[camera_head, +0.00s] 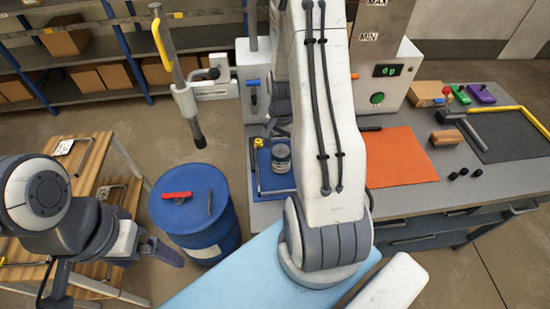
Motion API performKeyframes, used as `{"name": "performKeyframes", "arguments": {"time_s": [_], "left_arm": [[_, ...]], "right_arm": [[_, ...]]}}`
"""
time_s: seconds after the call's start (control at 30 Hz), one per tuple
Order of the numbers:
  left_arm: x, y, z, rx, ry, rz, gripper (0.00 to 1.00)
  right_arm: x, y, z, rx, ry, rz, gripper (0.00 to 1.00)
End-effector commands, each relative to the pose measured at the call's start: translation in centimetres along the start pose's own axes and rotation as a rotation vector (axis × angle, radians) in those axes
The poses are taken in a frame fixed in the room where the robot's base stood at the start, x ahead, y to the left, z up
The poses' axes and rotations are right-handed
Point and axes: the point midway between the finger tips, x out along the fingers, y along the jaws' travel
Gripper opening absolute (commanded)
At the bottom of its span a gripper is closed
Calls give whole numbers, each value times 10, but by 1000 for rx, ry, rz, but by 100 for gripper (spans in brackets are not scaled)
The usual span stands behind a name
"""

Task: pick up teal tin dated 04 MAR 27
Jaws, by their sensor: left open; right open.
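A small teal tin (281,160) with a pale label stands upright on a blue tray (262,182) at the left end of the workbench. Any date on its label is too small to read. My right arm comes down across the middle and covers the area just right of the tin. My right gripper (277,122) shows as a dark shape behind the arm, just above the tin; it is open and partly hidden. I cannot tell whether it touches the tin. My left gripper (166,251) is open and empty at the lower left, beside the blue drum.
A blue drum (208,232) with a red-handled tool on its lid stands left of the bench. A yellow-handled post (163,45) rises behind it. An orange mat (398,157), a wooden block (446,138) and a dark mat (508,140) lie at right. Shelves stand behind.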

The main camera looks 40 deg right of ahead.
Motion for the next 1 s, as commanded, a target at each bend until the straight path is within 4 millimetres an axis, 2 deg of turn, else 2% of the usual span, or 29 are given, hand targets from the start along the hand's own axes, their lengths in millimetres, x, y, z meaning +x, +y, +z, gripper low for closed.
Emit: {"name": "performKeyframes", "arguments": {"time_s": [0.27, 0.6, 0.9, 0.93, 1.0], "left_arm": [[-6, 0, 0, 0, 0, 0, 100], [-19, 1, -1, -1, 0, 0, 100], [-19, 1, -1, -1, 0, 0, 100], [-19, 1, -1, -1, 0, 0, 100], [-19, 1, -1, -1, 0, 0, 100]], "right_arm": [[21, 1, 0, 0, -2, 2, 100], [62, 0, 0, -2, -1, 1, 100], [67, -1, 0, -2, 1, -1, 100], [67, -1, 0, -2, 1, -1, 92], [67, -1, 0, -3, 1, -1, 66]]}}
